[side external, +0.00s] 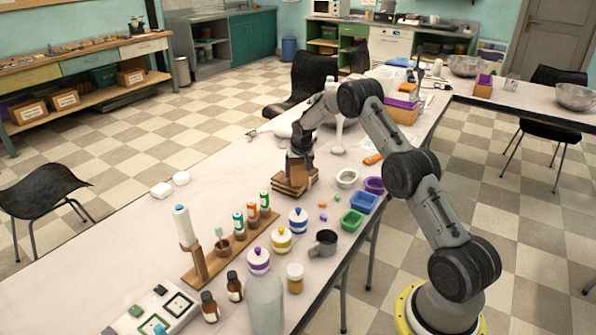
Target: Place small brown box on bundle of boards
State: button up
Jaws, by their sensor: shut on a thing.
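The bundle of boards (290,189) is a low brown stack lying on the table, near the middle of the view. My gripper (299,158) points down right above the stack. It is shut on the small brown box (297,173), which shows as a brown shape below and between the fingers. The box looks upright, at or just over the top of the boards. I cannot tell whether it touches them. The fingertips are small and partly merge with the box.
Close right of the boards are a white bowl (347,178), a purple bowl (374,185) and blue and green trays (363,202). The table left of the boards is mostly clear.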

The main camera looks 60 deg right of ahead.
jog(key=shift+f, duration=0.1)
jog(key=o, duration=1.4)
jog(key=v, duration=1.2)
jog(key=s+a+r+n+t+y, duration=0.1)
jog(key=s+a+r+n, duration=0.1)
jog(key=s+a+r, duration=0.55)
jog(key=s+a+r+n, duration=0.2)
jog(key=s+a+r, duration=0.3)
jog(key=a+r, duration=0.5)
jog(key=s+a+n, duration=0.1)
jog(key=s+a, duration=0.3)
jog(key=s, duration=0.3)
jog(key=s+a+f+n+t+y, duration=0.1)
jog(key=s+a, duration=0.3)
jog(key=s, duration=0.4)
jog(key=s+a+f+n+y, duration=0.1)
jog(key=s+a+n, duration=0.2)
jog(key=s+a, duration=0.2)
jog(key=shift+s+a+f, duration=0.1)
jog(key=shift+s, duration=0.65)
jog(key=shift+s+f, duration=0.15)
jog(key=shift+s, duration=0.6)
